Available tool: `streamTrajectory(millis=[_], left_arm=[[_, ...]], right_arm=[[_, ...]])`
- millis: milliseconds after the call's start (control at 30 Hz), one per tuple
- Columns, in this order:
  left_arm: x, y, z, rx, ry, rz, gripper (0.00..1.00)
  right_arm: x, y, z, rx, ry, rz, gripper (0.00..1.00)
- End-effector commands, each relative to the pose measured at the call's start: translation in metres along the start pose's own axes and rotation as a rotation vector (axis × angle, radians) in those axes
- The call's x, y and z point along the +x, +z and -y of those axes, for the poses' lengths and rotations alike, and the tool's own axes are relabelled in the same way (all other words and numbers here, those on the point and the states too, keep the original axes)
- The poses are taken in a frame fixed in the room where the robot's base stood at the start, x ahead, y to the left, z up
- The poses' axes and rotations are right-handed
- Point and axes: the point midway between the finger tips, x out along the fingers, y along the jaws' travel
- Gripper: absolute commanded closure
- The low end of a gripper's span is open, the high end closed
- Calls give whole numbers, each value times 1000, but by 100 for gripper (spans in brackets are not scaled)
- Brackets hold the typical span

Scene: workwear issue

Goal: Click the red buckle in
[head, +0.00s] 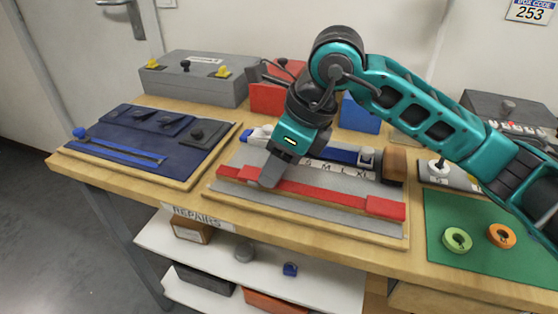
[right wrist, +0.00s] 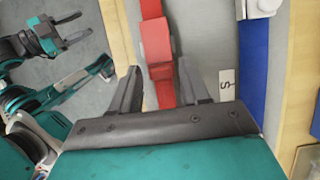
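The red buckle (head: 240,173) lies toward the left end of a red strap (head: 335,194) on a grey board (head: 300,209). In the right wrist view its broad block (right wrist: 155,39) is at the top, with a narrower red part (right wrist: 161,72) below it. I cannot tell whether the halves are joined. My right gripper (head: 268,182) is low over the strap, just right of the buckle; in the wrist view its open fingers (right wrist: 163,84) stand either side of the red piece, with gaps. My left gripper (right wrist: 75,30) shows in the wrist view, fingers apart and empty, away from the board.
A blue strap (head: 336,154) with a metal buckle and a size-label strip lie behind the red strap. A navy folded garment (head: 140,135) is at the left, a green mat (head: 480,245) with two rings at the right. Boxes, including a grey one (head: 195,82), stand behind.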

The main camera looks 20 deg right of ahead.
Motion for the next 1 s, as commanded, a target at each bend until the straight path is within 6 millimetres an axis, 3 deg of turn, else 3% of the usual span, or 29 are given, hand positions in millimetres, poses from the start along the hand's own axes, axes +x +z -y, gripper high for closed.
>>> streamTrajectory(millis=[300,433,800,1000], left_arm=[[0,0,0,1,0,1,48],[-1,-1,0,0,1,1,48],[-6,-5,-2,-9,-2,4,48],[-7,0,-1,-12,-7,12,48]], right_arm=[[-1,-1,0,0,0,-2,47],[-11,0,1,0,-2,-1,47],[-89,1,1,-1,-4,2,47],[-119,0,0,0,-1,-1,47]])
